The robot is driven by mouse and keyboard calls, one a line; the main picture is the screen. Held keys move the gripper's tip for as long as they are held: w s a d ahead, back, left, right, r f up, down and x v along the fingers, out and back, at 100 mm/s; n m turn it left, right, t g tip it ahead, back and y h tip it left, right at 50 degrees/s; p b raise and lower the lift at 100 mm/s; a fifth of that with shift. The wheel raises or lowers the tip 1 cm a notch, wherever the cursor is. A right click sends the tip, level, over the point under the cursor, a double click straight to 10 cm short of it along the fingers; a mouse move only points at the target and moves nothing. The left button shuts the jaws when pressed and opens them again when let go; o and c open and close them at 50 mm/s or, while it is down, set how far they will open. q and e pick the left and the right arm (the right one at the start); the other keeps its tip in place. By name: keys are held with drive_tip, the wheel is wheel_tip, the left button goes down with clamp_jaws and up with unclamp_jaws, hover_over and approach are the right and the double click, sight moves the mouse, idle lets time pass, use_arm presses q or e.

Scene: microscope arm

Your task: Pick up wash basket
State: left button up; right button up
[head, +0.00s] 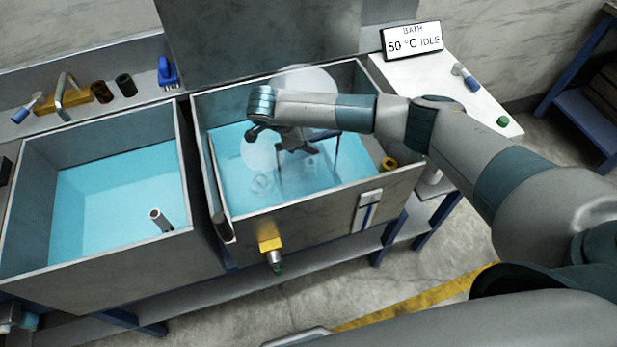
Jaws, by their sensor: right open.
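Two open metal tanks hold blue liquid, one at left (95,290) and one at right (320,212). My right gripper (283,144) hangs over the right tank, open, with its dark fingers pointing down. Below and around it, a faint see-through structure (328,168) with thin edges shows in the liquid; this may be the wash basket, but its outline and handle are partly hidden by the gripper and wrist. I cannot tell whether the gripper touches it. Pale round discs (258,152) show beside the fingers. My left gripper is not in view.
A sign (412,41) reading "BATH 50 °C IDLE" stands on the white side top (440,85). The left tank holds a short upright tube (160,219). Bottles and a blue brush (167,73) stand on the back ledge. A yellow valve (269,243) juts from the right tank's front.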

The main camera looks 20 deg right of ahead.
drive_tip(key=shift+f+b, duration=0.25)
drive_tip(key=shift+b, duration=0.2)
idle(0.5)
clamp_jaws()
idle(1.5)
